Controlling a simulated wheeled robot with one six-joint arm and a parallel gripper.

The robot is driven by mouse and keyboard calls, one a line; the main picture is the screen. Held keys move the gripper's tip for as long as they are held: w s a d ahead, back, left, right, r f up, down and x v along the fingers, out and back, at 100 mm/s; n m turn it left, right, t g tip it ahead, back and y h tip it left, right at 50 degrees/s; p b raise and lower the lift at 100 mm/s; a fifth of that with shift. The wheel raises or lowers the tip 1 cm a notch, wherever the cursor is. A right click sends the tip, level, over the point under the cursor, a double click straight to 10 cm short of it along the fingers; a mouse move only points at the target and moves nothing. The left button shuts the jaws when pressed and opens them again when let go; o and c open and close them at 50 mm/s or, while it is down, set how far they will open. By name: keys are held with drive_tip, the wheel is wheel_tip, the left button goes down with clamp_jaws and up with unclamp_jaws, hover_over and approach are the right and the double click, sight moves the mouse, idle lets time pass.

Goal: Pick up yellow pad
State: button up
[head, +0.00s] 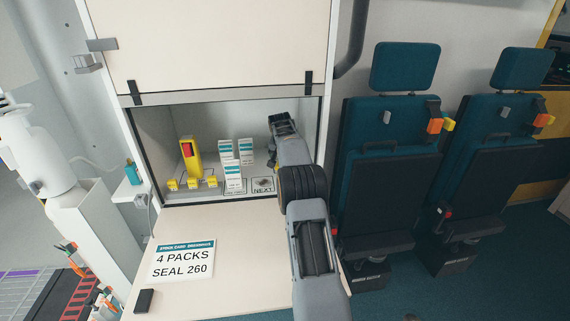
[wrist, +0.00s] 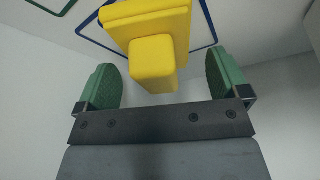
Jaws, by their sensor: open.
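The yellow pad (wrist: 150,20) shows in the wrist view as a thick yellow block with a smaller yellow knob (wrist: 153,58) sticking out toward me. It sits within a blue outline on a pale surface. My gripper (wrist: 164,72) is open, with one green finger pad on each side of the knob and a gap on both sides. In the head view my gripper (head: 283,122) is inside the cabinet recess at its right side. I cannot make out the pad there; the gripper and arm may hide it.
In the recess stand a yellow device (head: 190,157) with a red part, small yellow pieces (head: 191,183) and white-teal packs (head: 233,171). A card (head: 183,262) reading "4 PACKS SEAL 260" and a black block (head: 144,300) lie on the counter (head: 235,260). Teal seats (head: 388,150) stand right.

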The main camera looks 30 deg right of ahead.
drive_tip(key=shift+w+d+f, duration=0.15)
drive_tip(key=shift+f, duration=0.3)
drive_tip(key=shift+c, duration=0.2)
drive_tip(key=c, duration=1)
drive_tip(key=shift+c, duration=0.2)
drive_tip(key=shift+r, duration=0.1)
